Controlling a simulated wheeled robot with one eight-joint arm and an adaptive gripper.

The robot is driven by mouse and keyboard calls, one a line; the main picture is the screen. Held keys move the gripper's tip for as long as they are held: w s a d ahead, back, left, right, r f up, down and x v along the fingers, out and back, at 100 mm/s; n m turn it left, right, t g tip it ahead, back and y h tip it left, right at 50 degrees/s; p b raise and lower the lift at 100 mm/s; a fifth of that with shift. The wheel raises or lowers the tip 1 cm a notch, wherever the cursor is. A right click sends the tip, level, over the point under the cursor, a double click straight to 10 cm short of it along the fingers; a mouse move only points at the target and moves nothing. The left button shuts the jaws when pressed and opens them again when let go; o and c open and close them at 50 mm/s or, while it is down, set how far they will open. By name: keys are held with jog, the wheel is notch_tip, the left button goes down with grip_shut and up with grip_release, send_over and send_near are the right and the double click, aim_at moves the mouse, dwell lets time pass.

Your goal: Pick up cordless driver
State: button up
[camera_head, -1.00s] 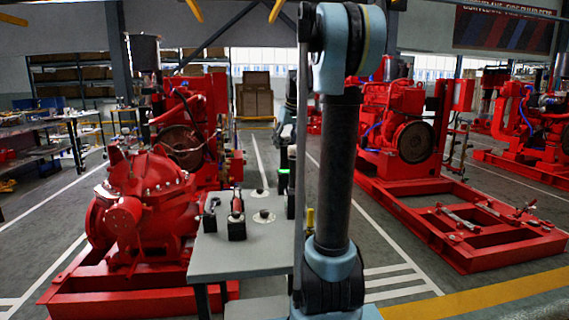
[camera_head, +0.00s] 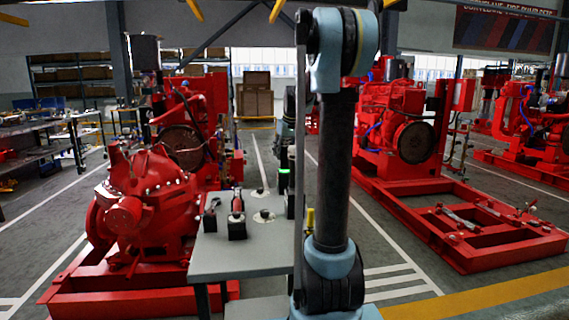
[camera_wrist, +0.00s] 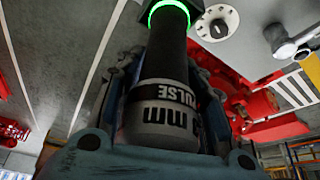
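The cordless driver (camera_wrist: 175,60) fills the middle of the wrist view. It has a black shaft with a glowing green ring at the far end and a grey, lettered body nearer the camera. My gripper (camera_wrist: 165,95) has dark blue fingers on both sides of the grey body and appears shut on it. The contact points are partly hidden. In the head view the driver's green ring (camera_head: 284,172) shows at the right side of the grey table, and my own arm hides most of my gripper.
The grey table (camera_head: 235,258) carries a small black holder (camera_head: 210,220), another with a red-and-black tool (camera_head: 237,218), and round white discs (camera_head: 263,216). A red pump (camera_head: 140,205) stands close on the left. A red skid (camera_head: 480,225) lies right, across an open floor lane.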

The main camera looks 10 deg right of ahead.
grip_shut()
jog(key=shift+r, duration=0.1)
